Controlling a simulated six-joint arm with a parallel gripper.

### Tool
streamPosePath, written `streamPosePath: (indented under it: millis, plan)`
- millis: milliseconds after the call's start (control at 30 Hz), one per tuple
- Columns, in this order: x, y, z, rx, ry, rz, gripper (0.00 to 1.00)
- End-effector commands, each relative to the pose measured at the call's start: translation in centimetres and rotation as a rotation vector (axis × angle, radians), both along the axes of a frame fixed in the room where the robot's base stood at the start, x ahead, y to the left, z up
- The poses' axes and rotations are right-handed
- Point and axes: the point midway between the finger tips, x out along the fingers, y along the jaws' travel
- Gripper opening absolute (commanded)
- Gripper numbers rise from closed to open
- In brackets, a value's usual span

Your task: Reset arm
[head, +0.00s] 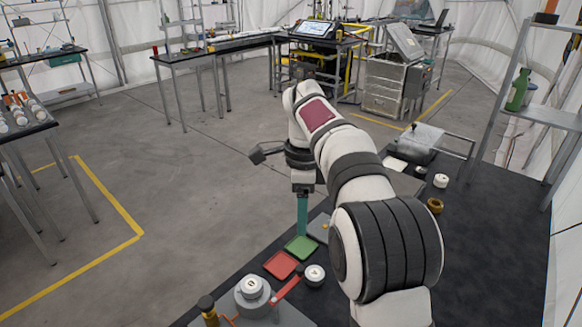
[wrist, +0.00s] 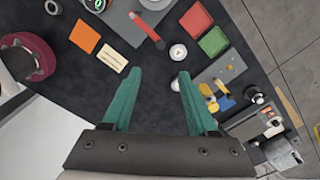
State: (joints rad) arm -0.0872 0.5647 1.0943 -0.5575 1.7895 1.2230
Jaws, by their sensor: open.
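My gripper (head: 302,230) hangs from my bent arm, pointing down over the dark bench top (head: 490,265). In the head view its teal finger is near the green tray (head: 301,247); the exact height is hard to tell. In the wrist view my gripper (wrist: 156,78) shows two teal fingers spread apart with nothing between them but dark bench top. The green tray (wrist: 214,42) and red tray (wrist: 196,18) lie beyond the right fingertip. A white round piece (wrist: 178,52) lies just past that fingertip.
A device with a white round top (head: 252,288) and red lever stands at the bench's front left. A grey plate with yellow and blue pieces (wrist: 215,88) lies beside the right finger. A metal box (head: 415,142) and brass ring (head: 435,205) are further right. Shelving (head: 540,113) stands at right.

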Motion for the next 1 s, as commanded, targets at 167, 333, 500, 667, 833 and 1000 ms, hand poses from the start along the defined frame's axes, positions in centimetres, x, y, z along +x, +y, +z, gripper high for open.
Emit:
streamPosePath:
  millis: [167, 333, 500, 667, 833, 1000]
  plan:
    - [-7.0, -0.7, 2.1, 0.035, 0.002, 0.274, 0.59]
    - [-21.3, -1.2, 0.5, 0.102, -0.026, 0.777, 0.59]
    - [-31.1, -0.8, -4.1, 0.141, -0.068, 1.110, 0.59]
    - [-33.7, -0.6, -5.9, 0.151, -0.081, 1.209, 0.59]
    - [-33.7, -0.6, -5.9, 0.152, -0.080, 1.210, 0.59]
    - [-33.7, -0.6, -5.9, 0.152, -0.079, 1.209, 0.59]
